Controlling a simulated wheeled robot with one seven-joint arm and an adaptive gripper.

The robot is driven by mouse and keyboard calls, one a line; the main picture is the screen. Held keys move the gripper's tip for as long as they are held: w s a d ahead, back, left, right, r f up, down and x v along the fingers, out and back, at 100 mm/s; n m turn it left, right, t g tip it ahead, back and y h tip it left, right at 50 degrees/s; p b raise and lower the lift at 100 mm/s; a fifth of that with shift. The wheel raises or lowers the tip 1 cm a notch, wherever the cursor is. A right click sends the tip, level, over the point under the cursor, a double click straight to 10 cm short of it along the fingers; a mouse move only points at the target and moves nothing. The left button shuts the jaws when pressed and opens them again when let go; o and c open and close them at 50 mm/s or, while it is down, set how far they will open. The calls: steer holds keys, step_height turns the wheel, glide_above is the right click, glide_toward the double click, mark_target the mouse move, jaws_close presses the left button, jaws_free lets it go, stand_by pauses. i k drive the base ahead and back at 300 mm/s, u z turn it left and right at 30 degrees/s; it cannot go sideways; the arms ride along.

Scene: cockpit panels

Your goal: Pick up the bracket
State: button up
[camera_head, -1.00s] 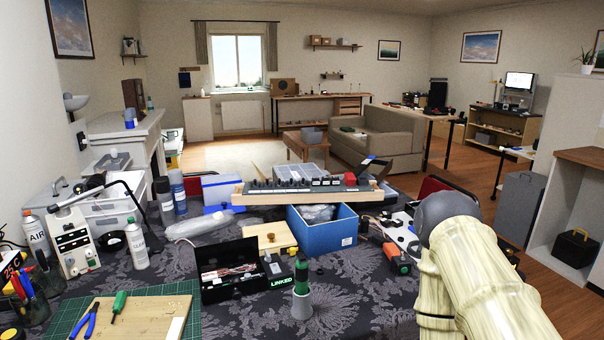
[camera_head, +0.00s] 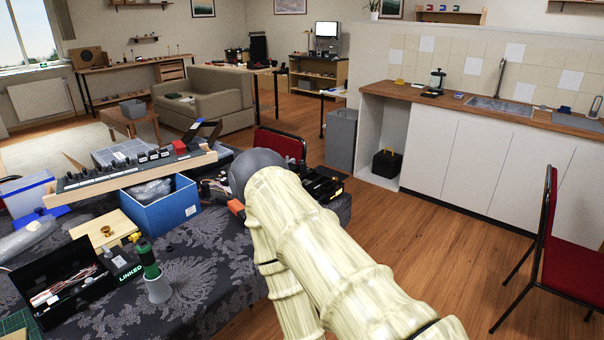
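I cannot pick out a bracket with certainty among the many small items on the cluttered table (camera_head: 215,262). My cream-coloured arm crosses the lower middle of the view, with a grey rounded joint over the table's right part. My gripper does not show; the arm hides part of the table behind it. A blue open box (camera_head: 172,212) holding a clear bag stands left of the joint. A long panel strip with dark parts on a wooden base (camera_head: 85,187) lies across the box's back.
A black open case (camera_head: 62,280) and a green-topped grey cone (camera_head: 155,280) are at the lower left. A red chair (camera_head: 570,255) stands at the right, and another red chair (camera_head: 280,143) behind the table. The wooden floor (camera_head: 440,260) between table and counter (camera_head: 490,105) is open.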

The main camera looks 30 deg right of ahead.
mark_target(303, 171)
steer(key=z, duration=0.4)
steer(key=i, duration=0.4)
steer(key=z, duration=0.65)
steer(key=i, duration=1.15)
steer(key=u, duration=0.6)
